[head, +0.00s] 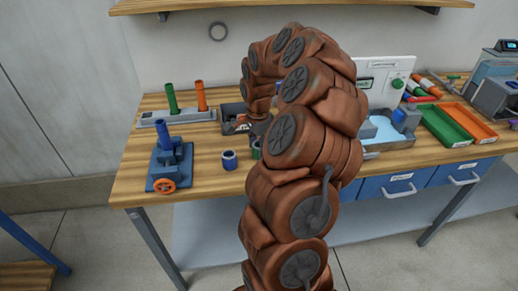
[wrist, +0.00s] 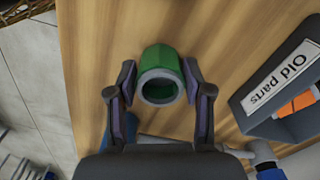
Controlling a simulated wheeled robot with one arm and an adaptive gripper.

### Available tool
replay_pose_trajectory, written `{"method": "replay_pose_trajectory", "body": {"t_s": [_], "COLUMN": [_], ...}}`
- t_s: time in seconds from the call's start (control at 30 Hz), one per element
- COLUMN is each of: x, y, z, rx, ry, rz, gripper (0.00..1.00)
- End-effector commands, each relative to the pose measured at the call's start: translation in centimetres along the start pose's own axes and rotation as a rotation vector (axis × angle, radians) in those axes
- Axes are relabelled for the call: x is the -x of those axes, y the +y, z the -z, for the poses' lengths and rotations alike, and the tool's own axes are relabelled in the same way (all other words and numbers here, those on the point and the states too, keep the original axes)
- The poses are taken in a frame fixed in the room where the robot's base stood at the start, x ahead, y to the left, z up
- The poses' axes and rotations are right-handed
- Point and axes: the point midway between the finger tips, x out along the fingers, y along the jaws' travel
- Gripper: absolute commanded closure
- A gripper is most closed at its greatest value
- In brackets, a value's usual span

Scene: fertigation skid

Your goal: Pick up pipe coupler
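A green pipe coupler (wrist: 161,58) with a grey rim around its open end is in the upper middle of the wrist view. My gripper (wrist: 159,82) is open, with one finger on each side of it. The fingertips are very close to its sides; I cannot tell whether they touch. In the head view the green coupler (head: 256,150) is mostly hidden behind my arm, on the wooden bench (head: 205,178). A blue coupler with a pale rim (head: 229,160) stands just left of it.
A grey bin labelled "Old parts" (wrist: 258,117) is right of my gripper. A blue fixture with an orange handwheel (head: 168,166) and a rack with green and orange pipes (head: 186,116) stand at left. Green and orange trays (head: 447,125) are at right. A shelf (head: 300,5) hangs above.

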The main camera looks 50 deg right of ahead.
Motion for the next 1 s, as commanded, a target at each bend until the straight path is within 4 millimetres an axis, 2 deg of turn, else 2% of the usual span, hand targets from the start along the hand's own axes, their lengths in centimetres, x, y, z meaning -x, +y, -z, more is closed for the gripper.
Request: {"method": "replay_pose_trajectory", "body": {"t_s": [0.03,0.3,0.33,0.67,1.0], "x": [0.0,0.0,0.0,0.3,3.0], "y": [0.0,0.0,0.0,-0.1,-0.1], "z": [0.0,0.0,0.0,0.0,0.0], "rx": [0.000,0.000,0.000,-0.001,-0.001], "ry": [0.000,0.000,0.000,0.001,0.001], "rz": [0.000,0.000,0.000,0.002,0.001], "gripper": [0.58,0.86,0.87,0.87,0.87]}}
